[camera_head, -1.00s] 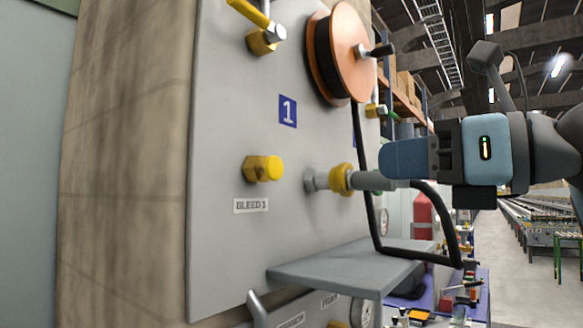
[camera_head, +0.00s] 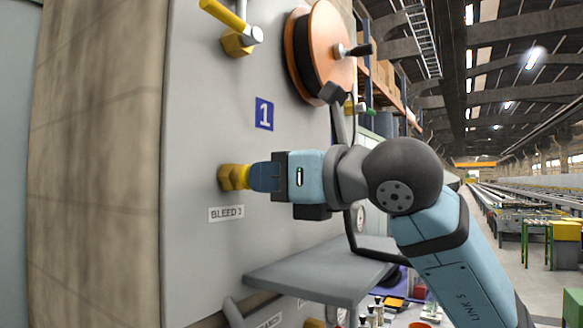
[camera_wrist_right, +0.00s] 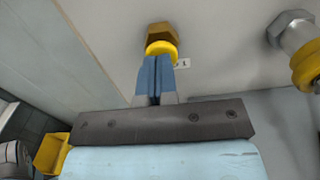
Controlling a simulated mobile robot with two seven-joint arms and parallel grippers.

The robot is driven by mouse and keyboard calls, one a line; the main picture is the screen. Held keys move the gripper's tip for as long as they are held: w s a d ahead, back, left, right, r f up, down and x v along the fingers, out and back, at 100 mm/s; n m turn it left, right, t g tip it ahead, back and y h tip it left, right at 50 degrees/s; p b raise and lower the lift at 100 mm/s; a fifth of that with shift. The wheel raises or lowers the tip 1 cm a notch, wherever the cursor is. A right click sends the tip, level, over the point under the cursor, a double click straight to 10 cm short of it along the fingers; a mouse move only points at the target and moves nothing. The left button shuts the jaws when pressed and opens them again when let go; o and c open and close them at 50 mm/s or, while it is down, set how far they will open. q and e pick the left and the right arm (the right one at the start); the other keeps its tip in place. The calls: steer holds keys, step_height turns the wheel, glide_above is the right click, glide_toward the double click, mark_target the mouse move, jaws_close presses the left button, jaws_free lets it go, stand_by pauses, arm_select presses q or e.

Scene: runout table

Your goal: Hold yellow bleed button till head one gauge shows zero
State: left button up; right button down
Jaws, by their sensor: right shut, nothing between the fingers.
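The yellow bleed button (camera_head: 229,177) sticks out of the grey panel (camera_head: 200,130) above a label reading BLEED with a number (camera_head: 226,213). My right gripper (camera_head: 254,177) is shut and empty, with its blue fingertips at the front of the button. In the right wrist view, the closed fingers (camera_wrist_right: 157,62) meet the yellow button cap (camera_wrist_right: 160,48), and the brass hex base (camera_wrist_right: 159,31) shows behind it. They appear to touch; how far the button is pressed cannot be told. The head one gauge's reading cannot be made out. My left gripper is not in view.
A blue plate marked 1 (camera_head: 264,114), an orange hose reel (camera_head: 327,50) and a yellow-handled valve (camera_head: 232,25) are on the panel above. A grey shelf (camera_head: 315,275) juts out below. A fitting with a yellow ring (camera_wrist_right: 304,62) stands right of the button.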

steer(key=shift+w+a, duration=0.1)
steer(key=shift+f, duration=0.1)
steer(key=shift+w+a+r+b, duration=0.2)
steer(key=shift+w+a+b, duration=0.3)
steer(key=shift+b, duration=0.35)
steer(key=shift+r, duration=0.1)
stand_by(1.0)
